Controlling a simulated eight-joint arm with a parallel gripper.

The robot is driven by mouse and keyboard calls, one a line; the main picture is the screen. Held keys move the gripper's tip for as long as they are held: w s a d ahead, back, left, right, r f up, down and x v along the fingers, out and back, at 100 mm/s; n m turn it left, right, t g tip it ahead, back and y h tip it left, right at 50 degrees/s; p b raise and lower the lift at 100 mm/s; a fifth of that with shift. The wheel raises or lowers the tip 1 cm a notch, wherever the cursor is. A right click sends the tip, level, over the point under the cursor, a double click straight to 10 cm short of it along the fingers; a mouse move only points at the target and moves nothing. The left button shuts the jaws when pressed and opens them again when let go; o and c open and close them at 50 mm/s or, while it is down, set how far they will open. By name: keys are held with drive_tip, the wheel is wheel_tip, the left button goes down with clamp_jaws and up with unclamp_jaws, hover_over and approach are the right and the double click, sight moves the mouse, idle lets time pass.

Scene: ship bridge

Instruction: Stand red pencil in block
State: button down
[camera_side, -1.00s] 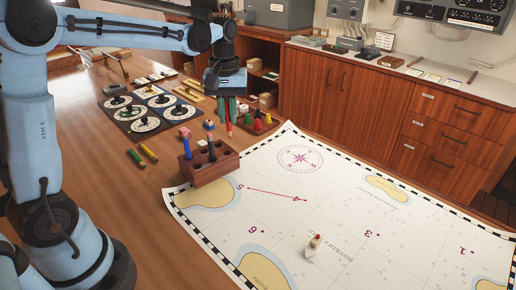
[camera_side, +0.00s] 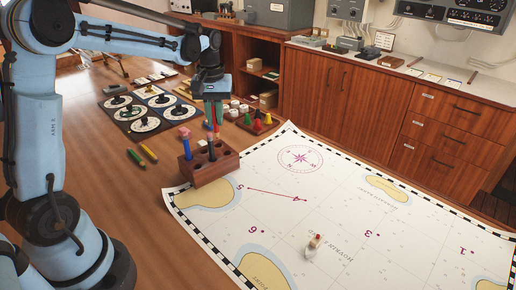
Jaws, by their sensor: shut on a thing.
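The red pencil (camera_side: 215,127) is upright in my gripper (camera_side: 214,115), which is shut on it. Its lower end shows just above and behind the wooden block (camera_side: 210,174), near the back row; I cannot tell whether it touches a hole. The reddish-brown block stands on the table at the chart's corner. A blue pencil (camera_side: 186,147) stands in its left part and a black one (camera_side: 212,152) stands near the middle. Open holes show at its right end.
A green pencil (camera_side: 136,158) and a yellow pencil (camera_side: 149,153) lie left of the block.

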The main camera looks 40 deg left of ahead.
sight(217, 132)
drive_tip(key=shift+f, duration=2.7)
drive_tip(key=shift+f, duration=0.6)
drive_tip(key=c, duration=1)
unclamp_jaws()
drive_tip(key=shift+c, duration=0.2)
wheel_tip(217, 132, up, 12)
drive_tip(key=shift+d+r, duration=0.1)
drive_tip(key=s+d+f+m+t, duration=0.3)
drive_tip(key=s+d+m+t, duration=0.4)
drive_tip(key=s+d, duration=0.5)
drive_tip(key=shift+d+f+m, duration=0.3)
drive_tip(key=shift+d+m, duration=0.5)
drive_tip(key=shift+m, duration=0.2)
